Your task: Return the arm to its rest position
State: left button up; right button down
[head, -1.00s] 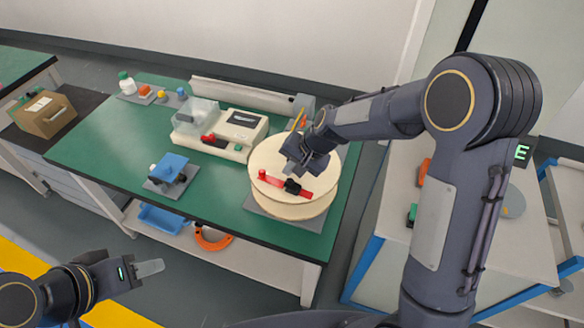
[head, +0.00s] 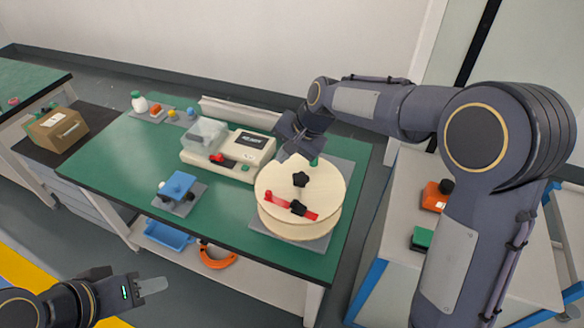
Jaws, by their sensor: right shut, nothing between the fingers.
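My right arm reaches in from the right, and its gripper (head: 296,150) hangs above the green bench, just behind the wooden reel (head: 325,185). It appears shut and empty. The reel is a pale round drum with a black knob (head: 300,179) on top and a red strip with a black knob (head: 291,206) at its front. It sits on a grey plate. My left gripper (head: 150,286) is at the lower left, over the floor in front of the bench, away from every object. I cannot tell how far its fingers are apart.
A cream machine (head: 229,152) with a clear cover stands left of the reel. A blue fixture (head: 179,186) sits on the bench's left part. A cardboard box (head: 58,130) stands further left. A white table (head: 480,240) stands to the right. The bench's front left is clear.

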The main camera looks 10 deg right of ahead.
jog(key=shift+w+a+r, duration=0.1)
jog(key=shift+w+r, duration=0.05)
jog(key=shift+r, duration=0.1)
dwell(0.3)
